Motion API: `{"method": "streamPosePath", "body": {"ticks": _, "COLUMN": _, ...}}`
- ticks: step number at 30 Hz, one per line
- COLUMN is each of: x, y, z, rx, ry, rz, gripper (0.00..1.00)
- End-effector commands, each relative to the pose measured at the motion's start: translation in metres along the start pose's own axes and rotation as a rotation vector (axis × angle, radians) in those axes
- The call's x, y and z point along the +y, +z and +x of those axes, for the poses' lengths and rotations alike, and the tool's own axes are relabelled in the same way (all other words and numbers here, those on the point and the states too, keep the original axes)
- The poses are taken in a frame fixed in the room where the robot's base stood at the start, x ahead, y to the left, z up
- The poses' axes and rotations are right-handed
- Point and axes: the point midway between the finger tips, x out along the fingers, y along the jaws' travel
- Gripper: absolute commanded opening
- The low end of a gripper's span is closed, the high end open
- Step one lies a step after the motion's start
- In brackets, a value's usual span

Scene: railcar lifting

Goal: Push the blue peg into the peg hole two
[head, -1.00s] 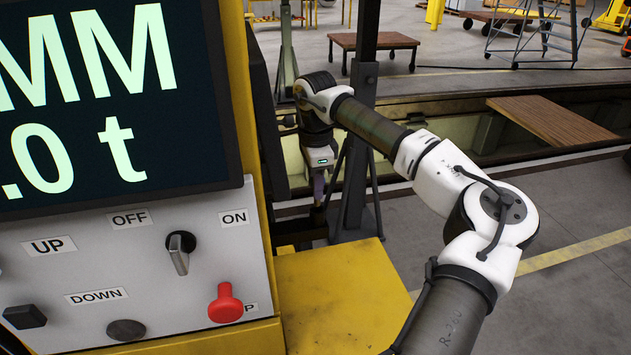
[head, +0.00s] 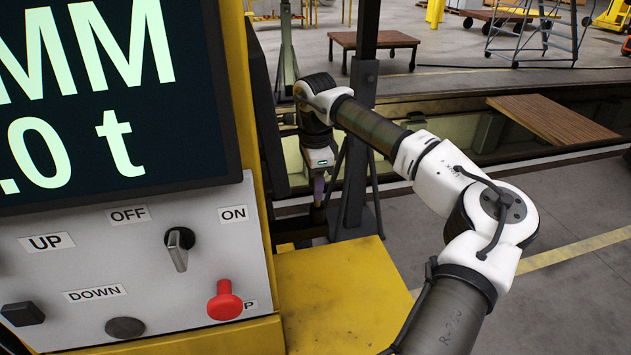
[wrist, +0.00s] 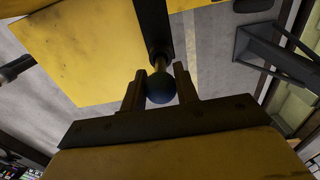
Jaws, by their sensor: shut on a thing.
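The blue peg (wrist: 160,90) shows in the wrist view as a dark blue ball-shaped end on a short brass-coloured stem. My gripper (wrist: 161,76) has one finger on each side of the ball and is shut on it. The stem runs up to a dark bar (wrist: 153,25); how they join is unclear. In the head view my gripper (head: 319,188) points down beside a dark stand, behind the yellow platform; the peg is too small to make out there. I cannot identify peg hole two in either view.
A yellow control panel with a screen and a red button (head: 225,301) stands close on the left. A yellow platform (head: 340,290) lies in front of the gripper. A dark stand (head: 357,180) is just right of it. Open floor lies to the right.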

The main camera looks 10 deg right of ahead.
Motion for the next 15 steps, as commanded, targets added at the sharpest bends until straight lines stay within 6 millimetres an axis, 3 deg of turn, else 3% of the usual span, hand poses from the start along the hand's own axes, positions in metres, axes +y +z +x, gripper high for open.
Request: {"method": "streamPosePath", "body": {"ticks": 15, "x": 0.0, "y": 0.0, "z": 0.014, "rx": 0.0, "ry": 0.0, "rz": 0.0, "gripper": 0.06}}
